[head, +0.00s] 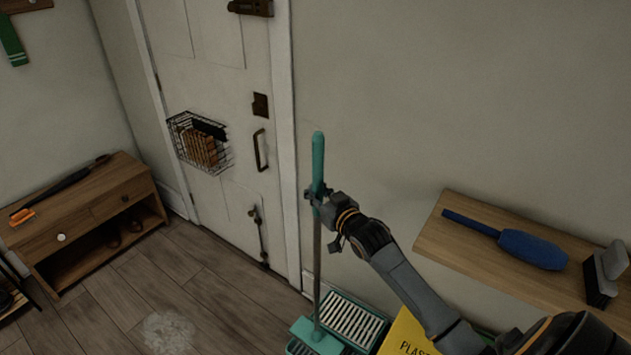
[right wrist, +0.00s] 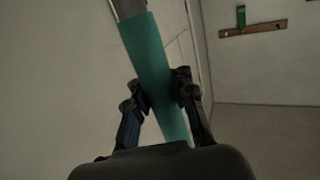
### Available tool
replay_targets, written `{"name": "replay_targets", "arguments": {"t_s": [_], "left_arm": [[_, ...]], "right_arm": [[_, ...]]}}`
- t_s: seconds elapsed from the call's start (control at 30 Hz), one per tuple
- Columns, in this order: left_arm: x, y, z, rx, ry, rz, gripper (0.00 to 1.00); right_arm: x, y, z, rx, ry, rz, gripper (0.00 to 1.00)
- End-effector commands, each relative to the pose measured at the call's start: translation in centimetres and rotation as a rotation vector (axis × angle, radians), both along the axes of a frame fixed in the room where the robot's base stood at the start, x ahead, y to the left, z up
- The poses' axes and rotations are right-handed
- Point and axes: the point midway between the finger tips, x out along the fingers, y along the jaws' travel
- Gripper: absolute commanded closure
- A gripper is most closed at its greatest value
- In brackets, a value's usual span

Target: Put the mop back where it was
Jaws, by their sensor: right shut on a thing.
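The mop (head: 317,255) has a teal grip at the top, a grey pole and a teal head (head: 316,338) at the bottom. It stands nearly upright by the wall, right of the door. My right gripper (head: 318,198) is shut on the lower part of the teal grip. In the right wrist view the fingers (right wrist: 160,92) close around the teal handle (right wrist: 152,52). The mop head is at a teal bucket with a slatted wringer (head: 349,318); I cannot tell whether it rests in the bucket or above it. My left gripper is not in view.
A wooden wall shelf (head: 462,248) at right holds a blue duster (head: 533,250) and a brush (head: 606,275). A yellow bin (head: 405,335) stands below it. A wooden cabinet (head: 75,212) is at left. A wire basket (head: 198,143) hangs on the white door (head: 222,65). The middle floor (head: 200,280) has a pale stain (head: 168,332).

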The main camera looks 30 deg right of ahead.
Motion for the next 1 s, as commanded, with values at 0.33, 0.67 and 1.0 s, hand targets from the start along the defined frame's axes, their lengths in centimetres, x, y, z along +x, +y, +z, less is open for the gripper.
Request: {"name": "replay_targets", "arguments": {"t_s": [0.33,0.67,1.0], "left_arm": [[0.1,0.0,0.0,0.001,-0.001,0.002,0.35],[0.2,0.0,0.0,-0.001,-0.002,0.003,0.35],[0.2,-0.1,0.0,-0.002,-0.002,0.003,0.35]], "right_arm": [[-6.1,4.4,0.0,0.003,-0.002,0.010,1.00],[-13.5,9.7,-0.1,0.006,0.000,0.018,1.00],[-19.9,14.2,-0.1,0.002,0.000,0.026,1.00]]}}
